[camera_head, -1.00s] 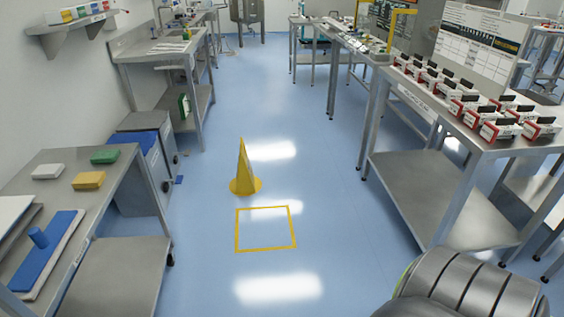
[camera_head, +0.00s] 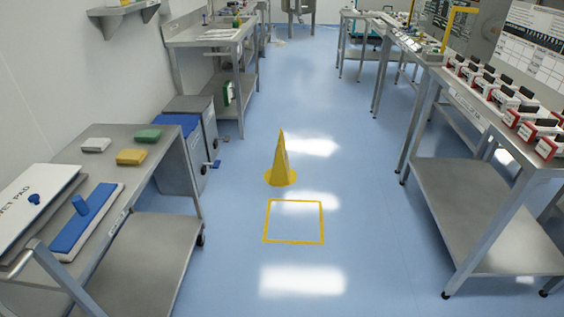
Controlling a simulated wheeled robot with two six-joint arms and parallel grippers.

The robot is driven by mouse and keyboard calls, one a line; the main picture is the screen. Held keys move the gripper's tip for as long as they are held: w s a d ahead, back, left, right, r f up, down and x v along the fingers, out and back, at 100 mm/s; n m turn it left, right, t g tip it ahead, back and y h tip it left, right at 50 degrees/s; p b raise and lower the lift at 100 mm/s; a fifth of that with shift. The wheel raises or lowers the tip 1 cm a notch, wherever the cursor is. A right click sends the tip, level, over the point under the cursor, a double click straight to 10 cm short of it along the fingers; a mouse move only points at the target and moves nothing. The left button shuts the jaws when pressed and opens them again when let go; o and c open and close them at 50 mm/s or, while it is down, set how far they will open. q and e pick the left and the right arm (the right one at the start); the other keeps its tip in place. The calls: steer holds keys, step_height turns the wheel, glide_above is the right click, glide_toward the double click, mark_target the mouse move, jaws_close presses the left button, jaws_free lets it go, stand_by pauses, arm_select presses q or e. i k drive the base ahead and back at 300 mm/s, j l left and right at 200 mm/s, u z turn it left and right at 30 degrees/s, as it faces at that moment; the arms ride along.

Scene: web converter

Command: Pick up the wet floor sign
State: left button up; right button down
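A yellow cone-shaped wet floor sign (camera_head: 281,160) stands upright on the blue floor, in the aisle between the benches. It has a round yellow base. A yellow square outline (camera_head: 294,242) is marked on the floor just in front of it, and the sign stands beyond the outline's far edge. Neither of my grippers shows in the head view.
A steel cart (camera_head: 132,259) with coloured blocks and a blue-handled pad stands at the left. Grey and blue bins (camera_head: 186,157) stand behind it. A steel bench (camera_head: 462,205) with several red-and-white boxes lines the right. The aisle floor is clear around the sign.

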mark_target(280, 174)
steer(key=i+l, duration=0.2)
steer(key=i, duration=0.25)
steer(key=i+l, duration=0.2)
steer(key=i, duration=0.3)
